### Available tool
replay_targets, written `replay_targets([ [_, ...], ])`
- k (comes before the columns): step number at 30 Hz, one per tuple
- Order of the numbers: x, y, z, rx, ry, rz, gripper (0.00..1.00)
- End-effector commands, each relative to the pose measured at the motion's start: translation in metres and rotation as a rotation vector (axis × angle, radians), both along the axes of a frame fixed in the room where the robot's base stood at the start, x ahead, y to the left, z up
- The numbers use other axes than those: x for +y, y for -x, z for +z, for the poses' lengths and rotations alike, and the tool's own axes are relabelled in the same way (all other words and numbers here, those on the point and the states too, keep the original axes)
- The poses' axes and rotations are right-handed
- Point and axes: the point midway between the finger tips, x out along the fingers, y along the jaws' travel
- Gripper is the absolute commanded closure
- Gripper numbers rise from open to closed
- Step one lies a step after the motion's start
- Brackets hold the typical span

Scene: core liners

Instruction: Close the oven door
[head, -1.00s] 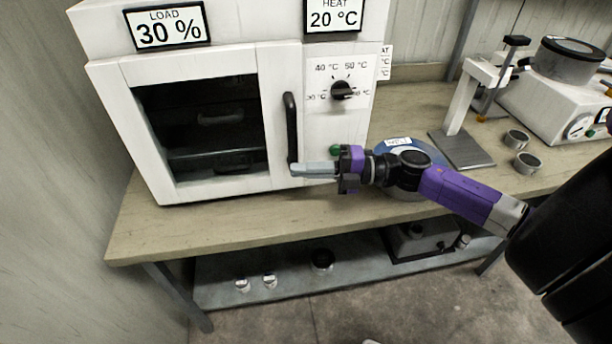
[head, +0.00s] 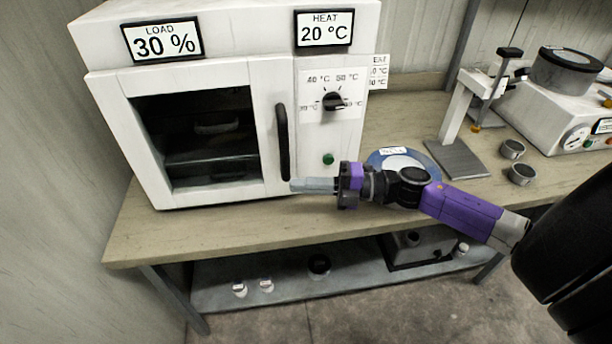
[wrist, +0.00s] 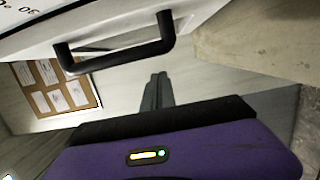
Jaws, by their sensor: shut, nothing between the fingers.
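The white oven (head: 235,70) stands on the bench. Its windowed door (head: 270,110) sits against or very near the front; I cannot tell whether a thin gap remains. The black door handle (head: 282,142) is upright on the door's right side. My gripper (head: 293,185) is shut and empty, near the handle's lower end, pointing left in the head view. In the wrist view, the shut fingers (wrist: 157,82) show below the handle (wrist: 118,57), with no clear contact. The oven's dark inside shows through the window.
A blue-rimmed round item (head: 385,157) sits on the bench behind my arm. A stand (head: 458,120), two small metal cups (head: 521,174) and a white device (head: 560,115) are at the right. The bench front (head: 200,225) is clear. A lower shelf (head: 355,270) holds small items.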

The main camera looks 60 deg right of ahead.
Motion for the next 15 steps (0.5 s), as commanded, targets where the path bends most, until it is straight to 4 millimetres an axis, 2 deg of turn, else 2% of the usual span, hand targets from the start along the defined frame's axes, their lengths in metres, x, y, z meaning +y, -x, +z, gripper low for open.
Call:
replay_targets([
  [1,0.011,0.0,0.004,-0.002,-0.002,0.014,1.0],
  [2,0.009,0.001,0.0,-0.001,0.0,0.016,1.0],
  [9,-0.035,0.02,-0.004,0.0,0.002,0.02,1.0],
  [15,-0.063,0.033,-0.003,-0.001,0.001,0.023,1.0],
])
